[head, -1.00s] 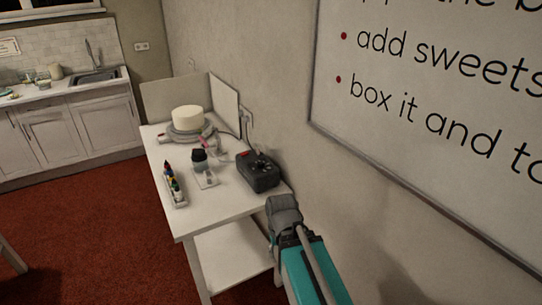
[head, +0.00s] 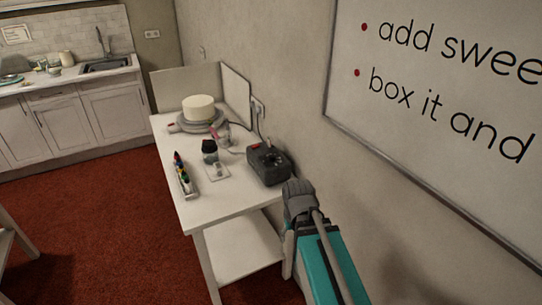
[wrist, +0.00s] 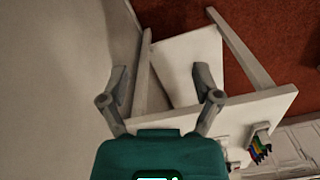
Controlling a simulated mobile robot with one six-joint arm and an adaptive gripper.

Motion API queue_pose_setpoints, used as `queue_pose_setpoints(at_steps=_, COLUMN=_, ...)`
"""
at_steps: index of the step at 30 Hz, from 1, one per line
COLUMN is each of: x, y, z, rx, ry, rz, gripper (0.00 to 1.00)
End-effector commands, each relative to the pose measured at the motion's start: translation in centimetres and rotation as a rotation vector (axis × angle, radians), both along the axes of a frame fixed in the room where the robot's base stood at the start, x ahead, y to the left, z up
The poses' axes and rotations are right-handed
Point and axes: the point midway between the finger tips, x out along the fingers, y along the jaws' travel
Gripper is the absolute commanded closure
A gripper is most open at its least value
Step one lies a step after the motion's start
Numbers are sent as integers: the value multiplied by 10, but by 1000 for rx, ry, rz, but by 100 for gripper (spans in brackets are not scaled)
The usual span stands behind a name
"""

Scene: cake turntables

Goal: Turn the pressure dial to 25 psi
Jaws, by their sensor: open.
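A dark grey box-shaped air compressor (head: 268,168) stands on the near right part of the white table, close to the wall. A dark round dial (head: 276,160) shows on its upper face, with a small red part at its far left corner. The dial's marks and setting are too small to read. In the wrist view my gripper (wrist: 161,78) is open and empty, its two fingers wide apart, with wall and table parts beyond them. The compressor cannot be made out in the wrist view.
The white table (head: 205,213) has a lower shelf. It holds a white cake (head: 199,107) on a grey turntable, a dark-lidded jar (head: 209,149), a pink-marked airbrush and a rack of coloured bottles (head: 185,176). A wall and whiteboard (head: 450,80) bound the right; red floor is free left.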

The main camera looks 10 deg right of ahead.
Motion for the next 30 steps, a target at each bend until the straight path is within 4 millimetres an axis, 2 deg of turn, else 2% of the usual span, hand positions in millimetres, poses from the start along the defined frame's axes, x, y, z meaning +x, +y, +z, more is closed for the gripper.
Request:
queue_pose_setpoints(at_steps=5, x=53, y=-11, z=18, rx=26, ry=-31, rz=75, gripper=17)
queue_pose_setpoints(at_steps=8, x=93, y=-12, z=31, rx=48, ry=-61, rz=139, gripper=17)
queue_pose_setpoints(at_steps=21, x=307, y=-29, z=99, rx=121, ry=-258, rz=480, gripper=17)
queue_pose_setpoints(at_steps=25, x=355, y=-37, z=115, rx=126, ry=-311, rz=558, gripper=17)
queue_pose_setpoints(at_steps=27, x=373, y=-40, z=120, rx=126, ry=-332, rz=588, gripper=17)
queue_pose_setpoints(at_steps=30, x=390, y=-43, z=126, rx=126, ry=-355, rz=619, gripper=17)
